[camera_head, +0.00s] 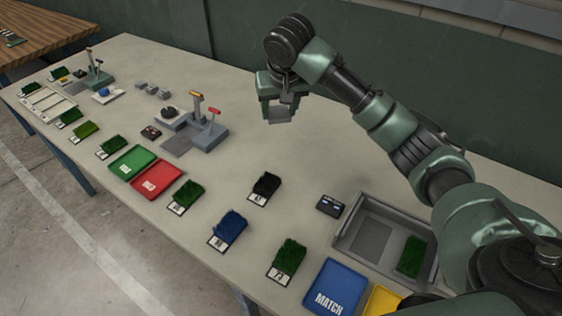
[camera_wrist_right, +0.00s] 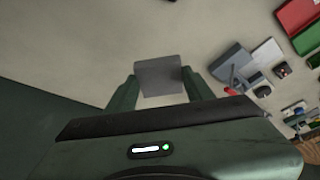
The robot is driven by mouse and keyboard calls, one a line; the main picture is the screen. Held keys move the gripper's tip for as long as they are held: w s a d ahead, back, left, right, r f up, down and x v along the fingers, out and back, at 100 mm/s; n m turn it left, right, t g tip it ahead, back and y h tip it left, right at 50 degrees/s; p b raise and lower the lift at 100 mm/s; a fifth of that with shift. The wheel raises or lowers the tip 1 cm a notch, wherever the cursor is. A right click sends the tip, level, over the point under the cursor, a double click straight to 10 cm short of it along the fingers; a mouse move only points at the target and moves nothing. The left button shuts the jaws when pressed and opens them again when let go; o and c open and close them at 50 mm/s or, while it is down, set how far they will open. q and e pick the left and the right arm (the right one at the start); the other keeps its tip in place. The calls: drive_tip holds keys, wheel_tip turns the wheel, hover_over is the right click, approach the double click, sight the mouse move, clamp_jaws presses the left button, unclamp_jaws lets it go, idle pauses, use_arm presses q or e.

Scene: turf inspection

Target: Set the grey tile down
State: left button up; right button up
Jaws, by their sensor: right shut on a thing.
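The grey tile (camera_head: 279,115) is a small flat grey square between the fingers of my right gripper (camera_head: 277,108). It also shows in the right wrist view (camera_wrist_right: 158,76), where the two green fingers flank it. The right gripper is shut on it and points down over the bare back part of the table (camera_head: 250,68). The gap between the tile and the tabletop is hard to judge. My left gripper is in neither view.
A grey stand with red and yellow handles (camera_head: 205,130) is left of the gripper. Red (camera_head: 157,179) and green (camera_head: 131,161) trays, turf samples (camera_head: 266,187), a blue MATCH tray (camera_head: 334,288) and a grey bin (camera_head: 349,238) occupy the front. The table around the gripper is clear.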

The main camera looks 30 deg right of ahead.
drive_tip(key=p, duration=0.2)
hover_over(278, 165)
drive_tip(key=s, duration=0.2)
drive_tip(key=f, duration=1.3)
drive_tip(key=shift+w+a+f, duration=0.15)
drive_tip(key=shift+w+f, duration=0.05)
drive_tip(key=shift+f, duration=2.45)
drive_tip(key=o, duration=1.4)
drive_tip(key=shift+f, duration=0.15)
drive_tip(key=shift+o, duration=0.2)
